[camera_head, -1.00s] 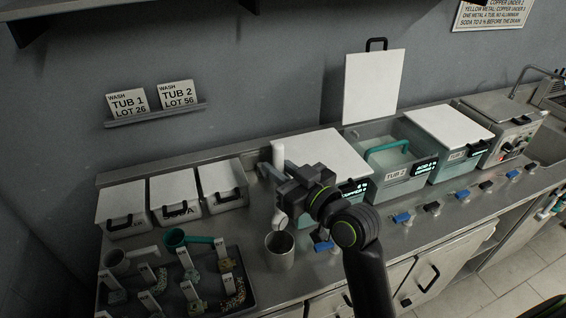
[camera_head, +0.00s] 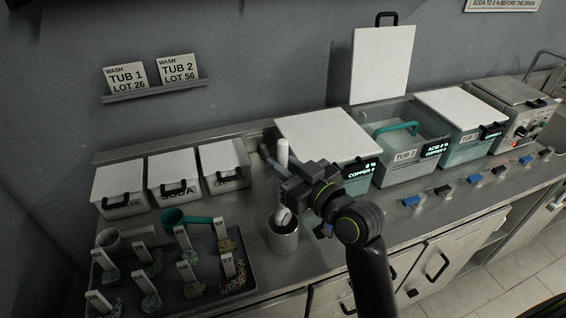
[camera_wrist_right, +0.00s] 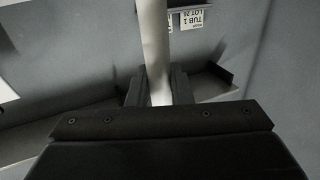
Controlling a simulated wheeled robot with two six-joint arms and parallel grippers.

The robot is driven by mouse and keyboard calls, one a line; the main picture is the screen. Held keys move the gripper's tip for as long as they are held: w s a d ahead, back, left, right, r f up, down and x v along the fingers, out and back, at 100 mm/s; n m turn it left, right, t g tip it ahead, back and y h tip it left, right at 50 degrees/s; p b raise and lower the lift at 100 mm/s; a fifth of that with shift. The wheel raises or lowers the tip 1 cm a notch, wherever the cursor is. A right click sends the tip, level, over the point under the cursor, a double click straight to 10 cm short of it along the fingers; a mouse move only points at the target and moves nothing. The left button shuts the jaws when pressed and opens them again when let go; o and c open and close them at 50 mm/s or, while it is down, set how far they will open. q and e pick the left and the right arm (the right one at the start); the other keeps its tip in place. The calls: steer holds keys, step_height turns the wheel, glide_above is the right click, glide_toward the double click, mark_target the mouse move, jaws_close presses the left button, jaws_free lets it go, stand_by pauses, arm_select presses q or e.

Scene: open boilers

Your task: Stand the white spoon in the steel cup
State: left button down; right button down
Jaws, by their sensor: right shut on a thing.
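The white spoon (camera_head: 283,153) is upright in my right gripper (camera_head: 278,178), which is shut on its handle. The spoon's handle (camera_wrist_right: 155,45) also shows between the fingers in the right wrist view. Its bowl end points down and overlaps the mouth of the steel cup (camera_head: 283,243). The lowest part of the bowl seems to be just inside the rim; whether it touches the cup cannot be told. The cup stands upright on the counter, below my gripper. My left gripper is not in view.
A dark tray (camera_head: 250,280) with tagged pieces, a white scoop and a teal scoop (camera_head: 175,216) lies left of the cup. Lidded white bins (camera_head: 172,170) stand behind it. Teal tubs (camera_head: 405,170) stand at the right; one is open, with its lid raised behind.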

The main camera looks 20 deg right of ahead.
mark_target(285, 209)
steer(key=shift+f+b, duration=3.3)
steer(key=shift+f, duration=1.15)
steer(key=c, duration=1.2)
jaws_free()
steer(key=shift+c, duration=0.2)
steer(key=shift+s+b, duration=0.1)
steer(key=shift+b, duration=0.2)
steer(key=shift+s+d, duration=0.2)
steer(key=shift+s, duration=0.05)
steer(key=p+v, duration=0.3)
steer(key=v, duration=1.3)
steer(key=shift+s+p, duration=0.35)
steer(key=shift+p, duration=0.05)
